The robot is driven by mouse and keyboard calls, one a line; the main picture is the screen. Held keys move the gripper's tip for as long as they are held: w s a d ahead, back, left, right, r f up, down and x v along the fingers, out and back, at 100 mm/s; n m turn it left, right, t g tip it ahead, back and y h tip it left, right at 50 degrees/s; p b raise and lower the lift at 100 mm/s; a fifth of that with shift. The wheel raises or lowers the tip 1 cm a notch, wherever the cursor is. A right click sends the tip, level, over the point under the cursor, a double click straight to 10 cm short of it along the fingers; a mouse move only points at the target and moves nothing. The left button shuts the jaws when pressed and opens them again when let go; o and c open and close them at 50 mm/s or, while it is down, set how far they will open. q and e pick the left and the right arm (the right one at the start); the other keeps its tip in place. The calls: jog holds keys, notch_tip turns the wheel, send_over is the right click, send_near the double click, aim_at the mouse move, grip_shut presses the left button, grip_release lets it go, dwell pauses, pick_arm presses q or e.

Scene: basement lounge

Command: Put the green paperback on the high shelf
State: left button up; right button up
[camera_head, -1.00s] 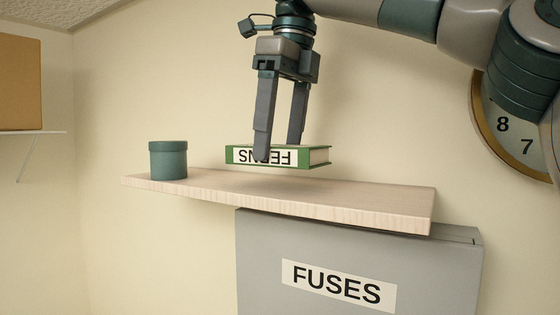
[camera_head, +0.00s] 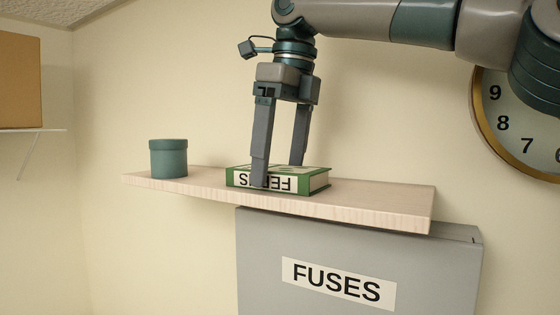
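The green paperback (camera_head: 318,181) lies flat on the high shelf (camera_head: 390,205), its spine facing me. The spine's white label shows upside-down lettering, partly covered by a finger. My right gripper (camera_head: 279,176) reaches down over the book from above, with one finger in front of the spine and the other at the far side. Its fingers look spread a little wider than the book, so it appears open around it. The far fingertip is hidden behind the book. My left gripper is not in view.
A teal lidded canister (camera_head: 168,159) stands at the shelf's left end, apart from the book. The shelf's right part is bare. A grey fuse box (camera_head: 350,250) is below, a wall clock (camera_head: 515,130) at right, and a cardboard box (camera_head: 20,80) at far left.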

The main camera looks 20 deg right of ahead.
aim_at(286, 169)
jog(key=shift+r, duration=0.25)
jog(key=shift+s+d+r+b, duration=0.1)
jog(key=shift+s+d+r, duration=0.05)
jog(key=shift+r, duration=1.05)
jog(key=shift+s+d+r+b, duration=0.1)
jog(key=shift+r, duration=1.1)
jog(key=shift+s+d+r+b, duration=0.1)
jog(key=shift+s+d+r, duration=0.05)
jog(key=shift+r, duration=1.05)
